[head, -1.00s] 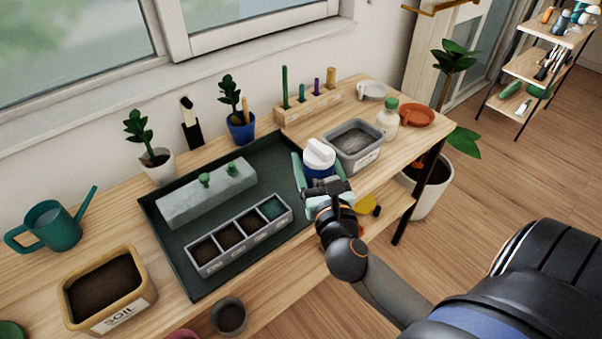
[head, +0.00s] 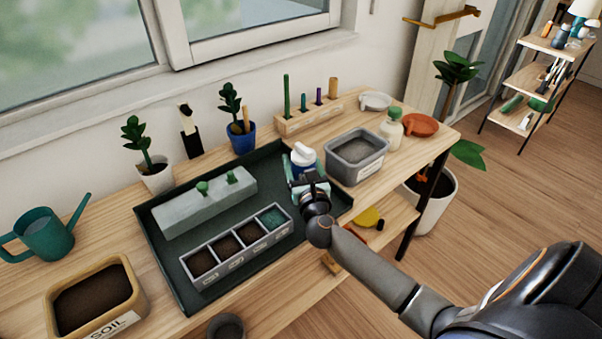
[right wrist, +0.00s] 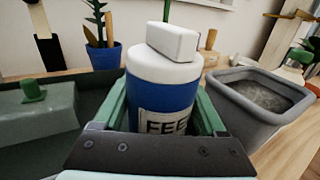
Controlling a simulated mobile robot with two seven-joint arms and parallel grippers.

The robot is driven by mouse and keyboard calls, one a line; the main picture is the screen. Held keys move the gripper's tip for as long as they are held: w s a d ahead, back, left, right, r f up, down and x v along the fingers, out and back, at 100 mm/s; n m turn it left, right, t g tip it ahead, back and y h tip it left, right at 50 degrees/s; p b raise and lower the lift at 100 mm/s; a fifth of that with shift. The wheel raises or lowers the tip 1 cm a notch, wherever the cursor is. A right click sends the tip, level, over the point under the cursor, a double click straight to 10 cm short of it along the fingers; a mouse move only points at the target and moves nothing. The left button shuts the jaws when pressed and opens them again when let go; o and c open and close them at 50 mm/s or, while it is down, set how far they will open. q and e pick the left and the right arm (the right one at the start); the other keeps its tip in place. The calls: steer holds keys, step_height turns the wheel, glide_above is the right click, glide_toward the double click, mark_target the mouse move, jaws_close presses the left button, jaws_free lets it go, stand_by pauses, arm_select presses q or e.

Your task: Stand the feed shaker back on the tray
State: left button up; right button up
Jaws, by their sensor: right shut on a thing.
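The feed shaker (head: 303,157) is a blue bottle with a white top and a label reading "FEE…". It also fills the middle of the right wrist view (right wrist: 165,85), where it looks upright. My right gripper (head: 307,178) is shut on it, with a green finger on each side. The shaker is over or at the right end of the dark green tray (head: 178,262). Whether its base touches the tray is hidden by my gripper. My left gripper is not in view.
A grey block with green knobs (head: 205,203) and a four-cell seed box (head: 237,246) occupy the tray's left and middle. A grey bin (head: 357,157) stands close right of the shaker. A soil box (head: 97,300) and a watering can (head: 46,233) are at left.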

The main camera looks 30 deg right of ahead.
steer(key=shift+f+b, duration=0.35)
steer(key=shift+f, duration=1)
steer(key=o, duration=1.6)
steer(key=shift+f, duration=0.1)
steer(key=shift+s+a+r, duration=0.15)
steer(key=shift+r, duration=0.05)
steer(key=v, duration=1.1)
steer(key=shift+s, duration=0.4)
